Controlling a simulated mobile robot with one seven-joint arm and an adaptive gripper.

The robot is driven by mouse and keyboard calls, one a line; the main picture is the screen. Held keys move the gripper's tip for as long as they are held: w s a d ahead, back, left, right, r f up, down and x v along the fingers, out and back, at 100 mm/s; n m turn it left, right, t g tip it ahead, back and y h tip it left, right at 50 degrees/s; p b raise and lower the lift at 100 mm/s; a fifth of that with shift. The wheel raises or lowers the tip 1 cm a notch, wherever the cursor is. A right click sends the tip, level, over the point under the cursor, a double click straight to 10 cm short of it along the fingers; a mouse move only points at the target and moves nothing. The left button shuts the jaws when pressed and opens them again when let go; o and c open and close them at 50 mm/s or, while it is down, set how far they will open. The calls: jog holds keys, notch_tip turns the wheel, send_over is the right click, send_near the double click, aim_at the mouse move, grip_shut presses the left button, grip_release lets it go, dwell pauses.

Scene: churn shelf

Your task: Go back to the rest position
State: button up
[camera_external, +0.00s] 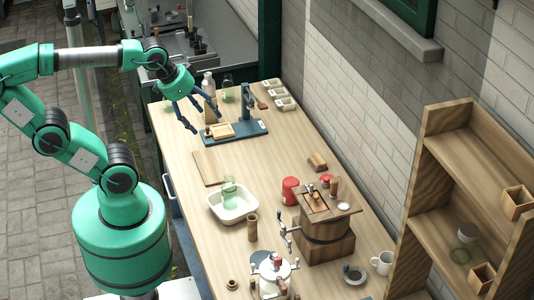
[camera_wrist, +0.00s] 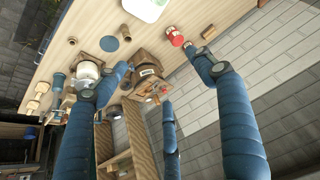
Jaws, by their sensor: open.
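My gripper (camera_external: 188,114) has blue fingers and hangs in the air over the left edge of the wooden table (camera_external: 213,270) in the external view. Its fingers are spread apart with nothing between them. In the wrist view the blue fingers (camera_wrist: 165,85) also stand wide apart, with the table and wall behind them. My arm is raised and bent, reaching from its green base towards the table's far half.
A blue press stand (camera_external: 246,120) is right of my gripper. A wooden shelf (camera_external: 422,180) stands at right by the brick wall. A board (camera_external: 207,168) lies flat.

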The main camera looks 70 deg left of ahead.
jog(key=shift+f+b, duration=1.4)
jog(key=shift+f, duration=0.5)
jog(key=shift+r, duration=0.1)
